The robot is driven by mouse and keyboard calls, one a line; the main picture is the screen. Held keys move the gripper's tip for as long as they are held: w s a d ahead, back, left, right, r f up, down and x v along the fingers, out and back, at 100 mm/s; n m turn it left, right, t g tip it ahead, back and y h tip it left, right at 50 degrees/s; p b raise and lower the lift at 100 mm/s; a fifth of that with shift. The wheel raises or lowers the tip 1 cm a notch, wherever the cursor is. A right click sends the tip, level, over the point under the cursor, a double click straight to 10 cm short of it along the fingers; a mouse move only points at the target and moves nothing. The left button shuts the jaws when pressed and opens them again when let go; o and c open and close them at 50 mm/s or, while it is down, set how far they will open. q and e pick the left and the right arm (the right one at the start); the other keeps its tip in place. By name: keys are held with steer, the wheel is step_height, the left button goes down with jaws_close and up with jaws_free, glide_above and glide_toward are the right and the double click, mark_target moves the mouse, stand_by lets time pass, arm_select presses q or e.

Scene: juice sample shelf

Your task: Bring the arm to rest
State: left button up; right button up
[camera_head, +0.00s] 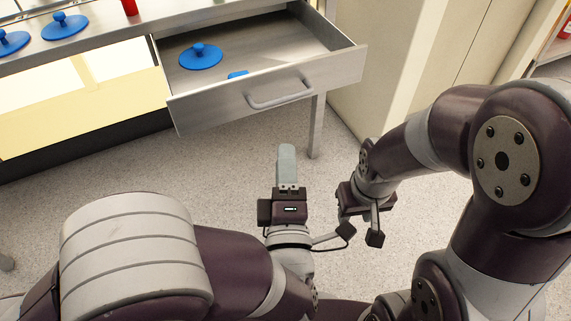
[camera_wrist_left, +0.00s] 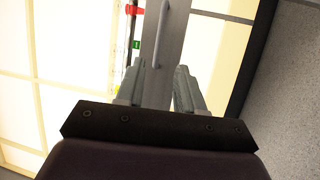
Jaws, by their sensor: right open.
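My left gripper (camera_head: 287,160) points toward the drawer from the lower middle of the head view, over the floor and below the drawer front. In the left wrist view its two fingers (camera_wrist_left: 159,80) stand apart with nothing held between them. My right gripper (camera_head: 358,198) is just to the right of it, in front of the right arm.
A metal drawer (camera_head: 265,98) stands pulled out, holding a blue lid (camera_head: 201,57) and a partly hidden blue object (camera_head: 238,75). Blue lids (camera_head: 65,26) and a red object (camera_head: 129,7) are on the counter. A beige cabinet (camera_head: 400,60) stands right; speckled floor lies clear below.

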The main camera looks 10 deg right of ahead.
arm_select(q)
steer(key=w+a+f+m+g+p, duration=0.1)
steer(key=w+a+m+g+p, duration=0.65)
steer(key=m+g+p, duration=0.2)
steer(key=s+a+r+m+g+y+p, duration=0.1)
steer(key=s+a+m+g+p, duration=0.15)
steer(key=s+a+g, duration=0.4)
steer(key=s+a+m+g+y+p, duration=0.1)
steer(key=s+a+m+g, duration=0.25)
steer(key=a, duration=0.65)
step_height(320, 180, up, 37)
steer(key=d+p, duration=0.1)
steer(key=p, duration=3.6)
steer(key=shift+s+m+t, duration=0.2)
steer(key=shift+m+t, duration=0.25)
